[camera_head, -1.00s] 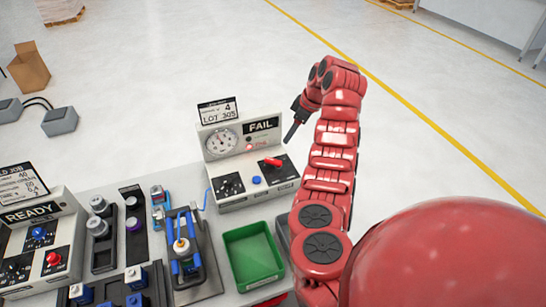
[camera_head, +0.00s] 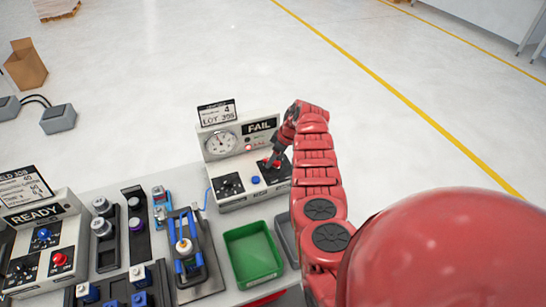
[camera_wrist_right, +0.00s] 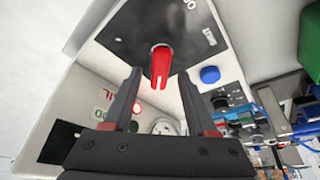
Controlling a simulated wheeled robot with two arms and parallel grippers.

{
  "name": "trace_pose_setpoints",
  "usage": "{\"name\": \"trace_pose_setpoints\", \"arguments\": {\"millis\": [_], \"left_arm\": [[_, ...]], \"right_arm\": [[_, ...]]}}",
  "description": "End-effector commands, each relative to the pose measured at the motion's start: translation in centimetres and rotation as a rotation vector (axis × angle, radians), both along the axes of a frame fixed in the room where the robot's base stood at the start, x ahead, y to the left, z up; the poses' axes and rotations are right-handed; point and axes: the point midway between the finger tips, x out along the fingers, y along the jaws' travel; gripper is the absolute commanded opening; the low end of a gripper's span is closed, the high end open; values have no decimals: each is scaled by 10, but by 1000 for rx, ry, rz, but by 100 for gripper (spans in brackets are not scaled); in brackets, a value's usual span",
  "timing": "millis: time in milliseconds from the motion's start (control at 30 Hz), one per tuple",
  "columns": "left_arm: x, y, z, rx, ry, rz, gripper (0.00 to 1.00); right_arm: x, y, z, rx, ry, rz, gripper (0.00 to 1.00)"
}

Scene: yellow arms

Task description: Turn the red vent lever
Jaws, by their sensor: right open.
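The red vent lever (camera_wrist_right: 160,66) stands on a black plate on the tester's sloped panel. In the right wrist view it lies between and just beyond the two fingertips of my right gripper (camera_wrist_right: 158,95), which is open. I cannot tell whether a finger touches it. In the head view my right gripper (camera_head: 275,157) is over the right part of the tester (camera_head: 240,188), and the lever is mostly hidden behind it. The tester carries a FAIL sign, a round gauge and a blue button (camera_wrist_right: 210,74). My left gripper is not in view.
A green bin (camera_head: 252,252) stands in front of the tester, with a grey bin (camera_head: 287,238) beside it. A fixture with blue clamps (camera_head: 188,258) is to the left. A second panel marked READY (camera_head: 42,240) stands at the far left.

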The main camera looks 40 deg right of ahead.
Motion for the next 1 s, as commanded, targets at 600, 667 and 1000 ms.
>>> {"name": "trace_pose_setpoints", "arguments": {"millis": [600, 667, 1000], "left_arm": [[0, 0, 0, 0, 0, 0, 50], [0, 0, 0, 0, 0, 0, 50], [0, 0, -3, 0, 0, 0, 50]], "right_arm": [[0, 0, -1, -2, -1, -1, 0], [0, 0, 0, -2, -1, -1, 0], [0, -1, -2, -2, -1, -16, 0]]}}
